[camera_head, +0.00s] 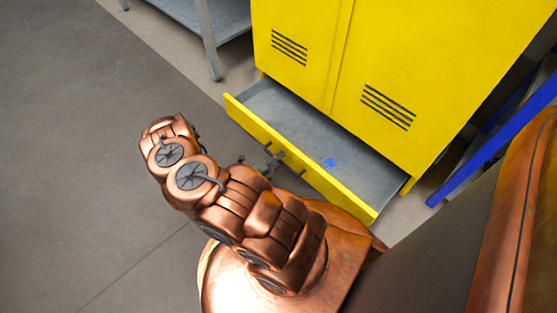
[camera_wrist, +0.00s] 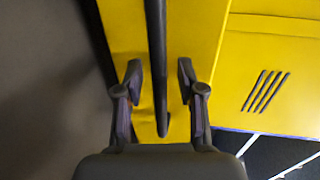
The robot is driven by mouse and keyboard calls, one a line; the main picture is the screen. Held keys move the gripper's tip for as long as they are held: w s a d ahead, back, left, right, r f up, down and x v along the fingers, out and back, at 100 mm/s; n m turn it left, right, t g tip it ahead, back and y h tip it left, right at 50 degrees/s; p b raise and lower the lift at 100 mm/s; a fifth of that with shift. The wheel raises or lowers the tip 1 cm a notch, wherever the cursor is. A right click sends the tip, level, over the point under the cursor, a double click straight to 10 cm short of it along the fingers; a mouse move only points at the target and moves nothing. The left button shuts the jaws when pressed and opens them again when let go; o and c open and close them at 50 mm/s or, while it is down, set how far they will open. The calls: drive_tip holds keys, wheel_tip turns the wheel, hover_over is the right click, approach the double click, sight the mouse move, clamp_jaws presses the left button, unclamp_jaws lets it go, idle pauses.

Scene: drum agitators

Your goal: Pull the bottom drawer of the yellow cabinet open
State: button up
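The yellow cabinet (camera_head: 400,60) stands at the top right of the head view, its two vented doors shut. Its bottom drawer (camera_head: 322,182) is pulled well out, showing a grey inside. My gripper (camera_head: 268,164) is at the outer side of the drawer front, partly hidden by my arm. In the wrist view, the dark bar handle (camera_wrist: 156,45) runs down the yellow drawer front (camera_wrist: 200,35). My gripper (camera_wrist: 160,78) has its fingers apart, one on each side of the handle, with gaps visible; it is not clamped on it.
A small blue mark or object (camera_head: 330,162) is in the drawer. A grey metal table (camera_head: 210,25) stands at the top left. A blue frame (camera_head: 500,135) is close to the cabinet's right side. Grey floor (camera_head: 70,130) on the left is clear.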

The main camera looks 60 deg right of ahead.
drive_tip(key=shift+a, duration=0.1)
drive_tip(key=v, duration=1.2)
idle(0.4)
